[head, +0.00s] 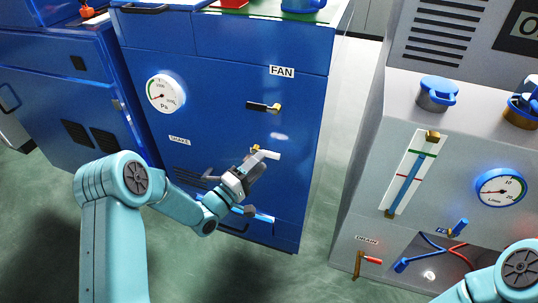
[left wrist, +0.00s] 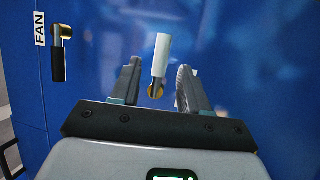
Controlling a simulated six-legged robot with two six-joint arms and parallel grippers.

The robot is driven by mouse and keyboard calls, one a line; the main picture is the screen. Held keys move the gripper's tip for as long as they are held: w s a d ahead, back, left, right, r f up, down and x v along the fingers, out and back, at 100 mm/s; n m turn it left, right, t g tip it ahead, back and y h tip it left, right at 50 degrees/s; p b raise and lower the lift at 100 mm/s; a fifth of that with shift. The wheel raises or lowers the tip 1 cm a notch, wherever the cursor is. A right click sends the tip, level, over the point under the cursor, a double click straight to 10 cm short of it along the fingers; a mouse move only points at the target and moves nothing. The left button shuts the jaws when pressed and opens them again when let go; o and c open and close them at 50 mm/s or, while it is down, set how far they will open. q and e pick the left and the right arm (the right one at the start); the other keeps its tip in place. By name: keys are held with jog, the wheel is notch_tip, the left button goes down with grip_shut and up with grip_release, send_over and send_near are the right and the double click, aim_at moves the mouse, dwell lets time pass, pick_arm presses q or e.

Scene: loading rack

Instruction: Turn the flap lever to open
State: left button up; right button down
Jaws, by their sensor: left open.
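A white-handled lever with a brass pivot (head: 267,154) is on the front of the blue cabinet (head: 225,105). No flap label is readable, so I cannot confirm that this is the flap lever. My left gripper (head: 254,164) is open at this lever. In the left wrist view the white lever (left wrist: 161,54) stands between the two spread fingers of my left gripper (left wrist: 158,68), with its brass pivot at the lower end. I see a gap on each side of the handle. My right gripper is out of view; only part of my right arm shows at bottom right.
A black-handled lever (head: 263,107) sits above, near the FAN label (head: 282,72). A blue-handled lever (head: 253,214) is below. A pressure gauge (head: 165,93) is at left. A grey machine (head: 360,190) stands right, across a floor gap.

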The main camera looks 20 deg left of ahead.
aim_at(269, 155)
pick_arm(q)
jog(key=x, duration=0.5)
jog(key=shift+f, duration=0.1)
grip_shut()
